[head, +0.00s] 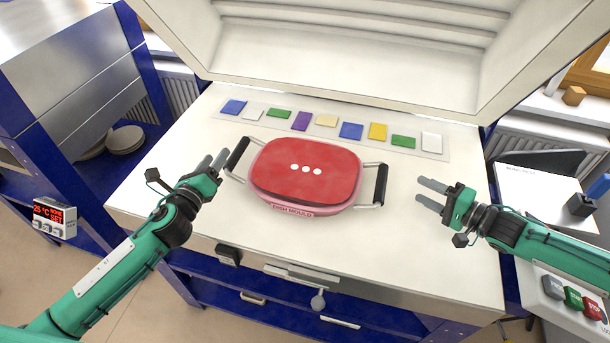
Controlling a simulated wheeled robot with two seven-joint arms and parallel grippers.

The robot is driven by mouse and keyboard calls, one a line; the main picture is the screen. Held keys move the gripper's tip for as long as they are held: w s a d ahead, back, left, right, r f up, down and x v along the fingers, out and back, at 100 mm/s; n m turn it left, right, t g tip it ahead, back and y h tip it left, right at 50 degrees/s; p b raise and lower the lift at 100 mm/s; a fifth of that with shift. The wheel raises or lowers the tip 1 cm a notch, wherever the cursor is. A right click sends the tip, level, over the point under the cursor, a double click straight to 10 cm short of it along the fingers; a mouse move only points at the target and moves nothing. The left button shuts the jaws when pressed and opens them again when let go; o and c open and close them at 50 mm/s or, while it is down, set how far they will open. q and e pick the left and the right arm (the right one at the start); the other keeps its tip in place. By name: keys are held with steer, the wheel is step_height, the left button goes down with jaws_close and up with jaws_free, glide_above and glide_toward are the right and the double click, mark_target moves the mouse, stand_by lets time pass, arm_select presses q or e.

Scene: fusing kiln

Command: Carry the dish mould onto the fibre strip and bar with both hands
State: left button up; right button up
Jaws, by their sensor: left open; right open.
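The dish mould (264,202) is a pink tray with a red slab (305,180) bearing three white dots on top. It stands on the pale kiln bed and has a black-gripped handle at each side, the left handle (237,157) and the right handle (380,184). A pale strip (268,125) with several coloured glass pieces lies behind the mould; I cannot make out a bar.
The raised kiln lid (350,65) stands open at the back. A control box with a red display (55,215) is at the far left. A button panel (572,297) is at the lower right. The bed in front of the mould is clear.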

arm_select(q)
glide_toward(231, 157)
steer(key=shift+w+d+f, duration=0.15)
steer(key=shift+w+f, duration=0.3)
steer(key=shift+w, duration=0.1)
steer(key=shift+w+d+f, duration=0.15)
steer(key=shift+w+f, duration=0.3)
steer(key=shift+w, duration=0.05)
arm_select(e)
glide_toward(384, 167)
steer(key=shift+w+a+f, duration=0.95)
steer(key=shift+a+f, duration=0.05)
steer(key=shift+a, duration=0.2)
arm_select(q)
steer(key=w, duration=0.2)
steer(key=w+d, duration=0.1)
steer(key=w, duration=0.4)
steer(key=shift+w+d+r, duration=0.2)
arm_select(e)
steer(key=x, duration=0.6)
steer(key=shift+w+a, duration=0.2)
steer(key=shift+w, duration=0.05)
arm_select(q)
jaws_close()
arm_select(e)
jaws_close()
steer(key=shift+f, duration=0.1)
